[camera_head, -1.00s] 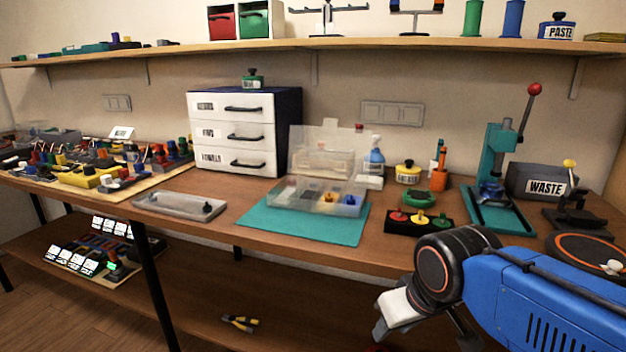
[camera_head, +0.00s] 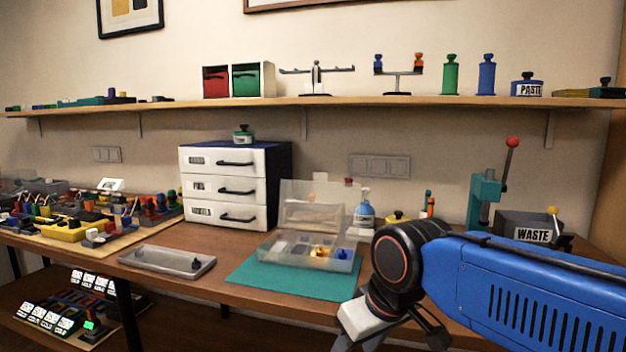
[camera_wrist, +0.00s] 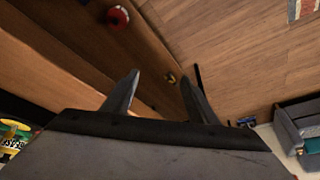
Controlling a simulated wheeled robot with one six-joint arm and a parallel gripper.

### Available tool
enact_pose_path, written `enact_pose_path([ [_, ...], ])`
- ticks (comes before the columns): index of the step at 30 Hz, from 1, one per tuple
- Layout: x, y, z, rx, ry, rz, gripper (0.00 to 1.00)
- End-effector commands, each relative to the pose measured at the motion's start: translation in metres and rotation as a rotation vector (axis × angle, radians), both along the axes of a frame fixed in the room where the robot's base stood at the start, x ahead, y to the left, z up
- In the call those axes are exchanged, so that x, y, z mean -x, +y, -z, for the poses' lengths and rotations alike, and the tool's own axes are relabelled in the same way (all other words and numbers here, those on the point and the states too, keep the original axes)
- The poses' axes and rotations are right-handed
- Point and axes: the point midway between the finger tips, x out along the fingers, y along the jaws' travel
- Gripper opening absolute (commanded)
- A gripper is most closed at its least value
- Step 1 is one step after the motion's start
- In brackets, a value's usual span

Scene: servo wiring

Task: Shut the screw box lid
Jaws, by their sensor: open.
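The screw box (camera_head: 308,252) is a clear plastic case on the teal mat (camera_head: 262,283) on the workbench. Its transparent lid (camera_head: 318,205) stands up, open, at the back of the box. Small yellow and blue parts show in its compartments. My gripper (camera_head: 392,347) is at the lower right of the head view, in front of the bench and to the right of the box, apart from it. In the wrist view my gripper (camera_wrist: 155,90) has its two fingers spread with nothing between them. The wrist view does not show the box.
A grey tray (camera_head: 168,261) lies left of the mat. A white drawer cabinet (camera_head: 225,188) stands behind it. A blue bottle (camera_head: 364,212) is behind the box, close to its right. A teal press (camera_head: 484,200) and a waste bin (camera_head: 520,230) stand further right.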

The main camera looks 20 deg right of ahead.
Motion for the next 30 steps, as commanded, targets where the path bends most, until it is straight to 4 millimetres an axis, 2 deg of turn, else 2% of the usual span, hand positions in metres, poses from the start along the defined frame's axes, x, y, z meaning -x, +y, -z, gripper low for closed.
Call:
enact_pose_path([
  [6,-0.022,0.030,-0.046,-0.012,0.009,-0.101,0.53],
  [14,-0.061,0.031,-0.104,-0.004,0.018,-0.057,0.53],
  [20,-0.109,0.027,-0.166,0.008,0.025,0.025,0.53],
  [24,-0.150,0.022,-0.216,0.018,0.029,0.101,0.53],
  [30,-0.205,0.013,-0.278,0.031,0.035,0.220,0.53],
])
